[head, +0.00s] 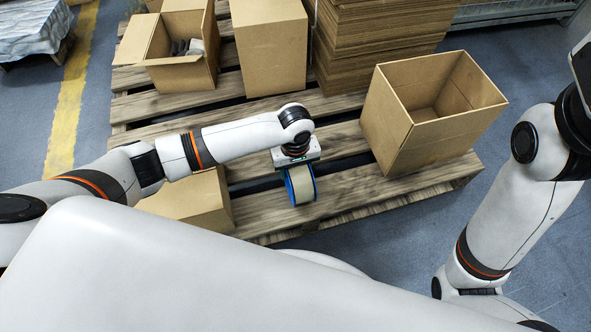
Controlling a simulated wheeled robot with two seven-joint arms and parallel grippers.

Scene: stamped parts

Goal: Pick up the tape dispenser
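The tape dispenser (303,186), a blue-sided wheel with a cream roll of tape, is at the front middle of the wooden pallet. My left gripper (297,163) points down directly over it, with its white body at the dispenser's top edge. The fingers are hidden or too small to make out, so I cannot tell whether they grip it. I also cannot tell whether the dispenser rests on the slats or is slightly raised. My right arm runs down the right side; its gripper is not in view.
The pallet (345,190) carries an open empty box (395,125) to the right, an open box with grey items (178,75) at back left, a closed box (270,50) and stacked flat cardboard (370,45) behind. Another box (195,205) stands under my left forearm.

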